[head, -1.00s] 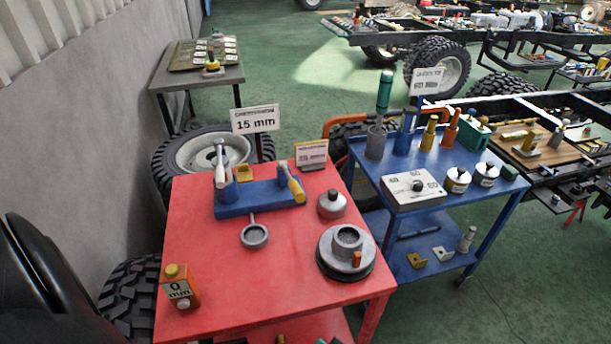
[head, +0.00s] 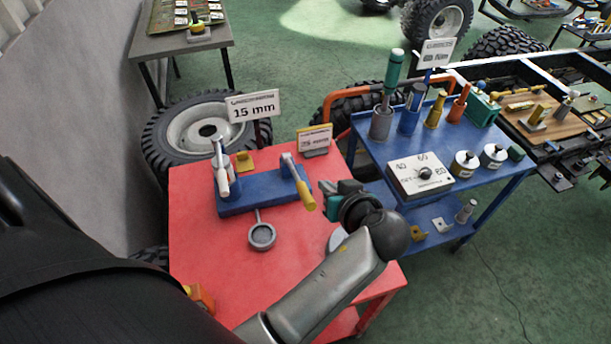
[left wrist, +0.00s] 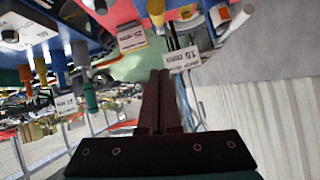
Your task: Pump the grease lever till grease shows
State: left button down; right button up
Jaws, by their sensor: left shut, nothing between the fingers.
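On the red table (head: 205,265), a blue base (head: 252,199) carries two levers: one with a yellow grip (head: 305,198) at its right end and one with a pale grey grip (head: 221,172) at its left. Which is the grease lever is not marked. A grey ring cup (head: 262,235) sits in front of the base on a thin stem; I cannot make out any grease. My left gripper (head: 326,187) is shut and empty, just right of the yellow grip, apparently apart from it. Its closed fingers show in the left wrist view (left wrist: 164,85). My right gripper is not in view.
Signs read 15 mm (head: 253,107) and, on a small card (head: 314,141), a blurred number. A blue cart (head: 370,152) with tools and a dial box (head: 420,176) stands at right. My arm covers the table's right side. The table's left front is mostly clear.

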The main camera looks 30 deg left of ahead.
pick_arm(q)
send_over(311, 196)
jog(key=w, duration=0.2)
notch_tip(311, 196, down, 5)
jog(key=f, duration=0.1)
jog(key=s+f, duration=0.1)
jog(key=shift+s+a+f+p, duration=0.15)
jog(key=shift+a+f+p, duration=0.05)
jog(key=shift+f+p, duration=0.2)
jog(key=shift+s+d+f, duration=0.15)
jog(key=shift+s+f, duration=0.15)
jog(key=shift+f, duration=0.35)
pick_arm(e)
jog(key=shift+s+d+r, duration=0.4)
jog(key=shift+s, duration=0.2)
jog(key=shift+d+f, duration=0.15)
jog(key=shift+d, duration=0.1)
